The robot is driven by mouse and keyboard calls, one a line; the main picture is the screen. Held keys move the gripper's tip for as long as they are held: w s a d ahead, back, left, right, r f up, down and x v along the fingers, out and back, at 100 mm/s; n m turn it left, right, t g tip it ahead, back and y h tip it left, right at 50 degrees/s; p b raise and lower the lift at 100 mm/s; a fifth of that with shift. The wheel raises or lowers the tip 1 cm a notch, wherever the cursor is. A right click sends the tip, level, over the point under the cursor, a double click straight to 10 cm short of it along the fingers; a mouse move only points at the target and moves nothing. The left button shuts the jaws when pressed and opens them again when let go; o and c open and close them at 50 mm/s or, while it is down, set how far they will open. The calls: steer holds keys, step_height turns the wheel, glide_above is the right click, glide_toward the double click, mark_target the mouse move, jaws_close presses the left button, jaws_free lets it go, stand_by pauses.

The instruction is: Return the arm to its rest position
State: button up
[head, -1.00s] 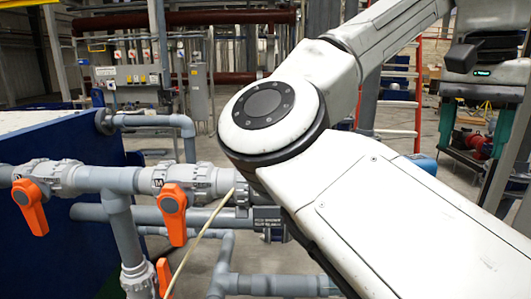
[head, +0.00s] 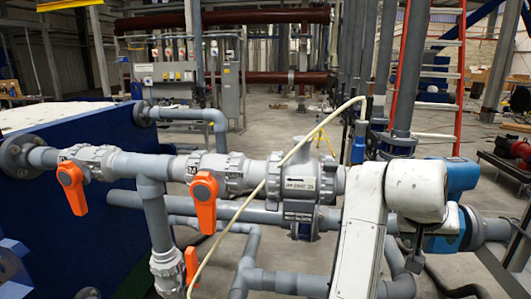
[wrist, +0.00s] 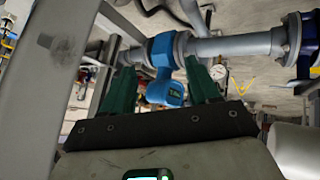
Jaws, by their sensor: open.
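My white arm (head: 362,245) shows at the lower right of the head view, in front of the pipework. One link stands upright, with a rounded white end in front of a blue pipe-mounted meter (head: 462,178). My gripper is not seen in the head view. In the wrist view my gripper (wrist: 159,66) has two green fingers set well apart, open and with nothing held between them. The blue meter (wrist: 162,52) shows beyond and between the fingers; I cannot tell the exact distance.
Grey pipes with orange valve handles (head: 203,203) run across the left and middle. A pale cable (head: 264,184) crosses the pipes. A blue tank (head: 70,200) stands at left. A grey post (wrist: 65,55) is close on the wrist view's left. A red ladder (head: 460,75) stands behind.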

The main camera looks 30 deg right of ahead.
steer(key=s+a+f+n+t+y+b, duration=0.1)
steer(key=a+f+n, duration=0.25)
steer(key=f, duration=0.65)
steer(key=s+a+f+n+t+y, duration=0.1)
steer(key=a+f+n, duration=0.3)
steer(key=f, duration=0.6)
steer(key=s+a+f+n+g+y, duration=0.2)
steer(key=s+a+f+y, duration=0.4)
steer(key=s+a+f, duration=0.8)
steer(key=shift+s+a+f+n+b, duration=0.2)
steer(key=shift+a+f+n+b, duration=0.25)
steer(key=shift+a+f, duration=0.55)
steer(key=shift+r, duration=0.1)
